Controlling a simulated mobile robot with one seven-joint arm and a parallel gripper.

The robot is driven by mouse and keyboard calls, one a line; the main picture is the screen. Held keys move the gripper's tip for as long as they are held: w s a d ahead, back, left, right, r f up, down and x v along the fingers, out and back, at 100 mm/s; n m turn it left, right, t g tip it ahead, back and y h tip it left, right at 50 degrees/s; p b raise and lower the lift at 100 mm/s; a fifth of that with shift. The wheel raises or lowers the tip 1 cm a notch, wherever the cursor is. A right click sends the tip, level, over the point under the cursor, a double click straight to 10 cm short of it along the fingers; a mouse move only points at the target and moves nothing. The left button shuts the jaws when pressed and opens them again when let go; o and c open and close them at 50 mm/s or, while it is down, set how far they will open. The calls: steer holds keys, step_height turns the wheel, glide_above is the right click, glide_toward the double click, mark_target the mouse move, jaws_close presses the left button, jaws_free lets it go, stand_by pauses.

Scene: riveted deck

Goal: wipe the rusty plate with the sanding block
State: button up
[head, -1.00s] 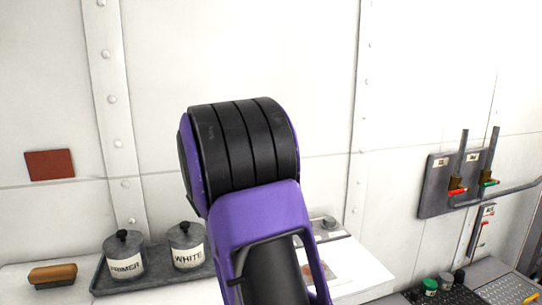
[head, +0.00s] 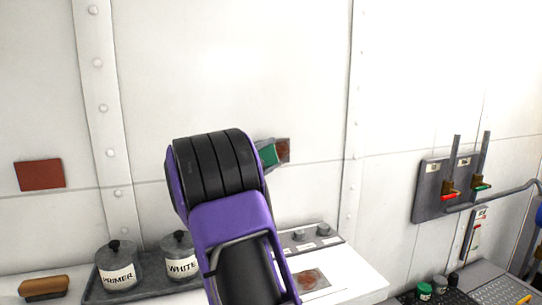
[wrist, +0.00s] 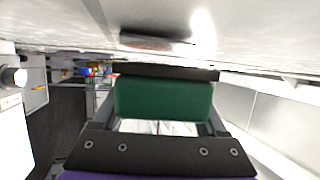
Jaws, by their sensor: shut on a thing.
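My gripper (wrist: 163,110) is shut on the green sanding block (wrist: 163,98), which has a dark layer on its far face. In the head view, part of the green block (head: 268,155) shows just past my arm, close to the wall. The small grey plate with rust (head: 283,150) shows at the block's right. A rust-brown patch (wrist: 155,42) lies ahead of the block in the wrist view, with a strip of pale wall seemingly between them. I cannot tell for sure whether they touch. My arm hides most of the gripper in the head view.
A rust-marked panel (head: 310,281) lies on the white bench below, near a strip of knobs (head: 308,238). PRIMER (head: 117,266) and WHITE (head: 180,258) pots stand on a tray at left, beside a brown brush (head: 45,287). A red-brown square (head: 39,175) and a lever panel (head: 432,190) are on the wall.

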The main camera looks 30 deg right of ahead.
steer(key=shift+w, duration=0.25)
stand_by(0.5)
steer(key=shift+d, duration=0.15)
steer(key=shift+s+d+f+b, duration=0.1)
steer(key=shift+s+d+b, duration=0.2)
steer(key=shift+d+b, duration=0.45)
steer(key=shift+s+d, duration=0.15)
steer(key=shift+d, duration=0.3)
steer(key=shift+s+d+r, duration=0.1)
steer(key=shift+s+d, duration=0.25)
steer(key=shift+d, duration=0.95)
steer(key=shift+s+d+r, duration=0.1)
steer(key=shift+s+d, duration=0.2)
steer(key=shift+d, duration=1.05)
steer(key=shift+s+d+r, duration=0.1)
steer(key=shift+s+d, duration=0.25)
steer(key=shift+d, duration=0.95)
steer(key=shift+w+a+f, duration=0.1)
steer(key=shift+w+a, duration=0.2)
steer(key=shift+a, duration=0.9)
steer(key=shift+w+a, duration=0.35)
steer(key=shift+a, duration=0.85)
steer(key=shift+w+a+f, duration=0.1)
steer(key=shift+w+a, duration=0.2)
steer(key=shift+a, duration=0.9)
steer(key=shift+w+a, duration=0.3)
steer(key=shift+a, duration=0.55)
steer(key=shift+w+a, duration=0.25)
steer(key=shift+a, duration=0.55)
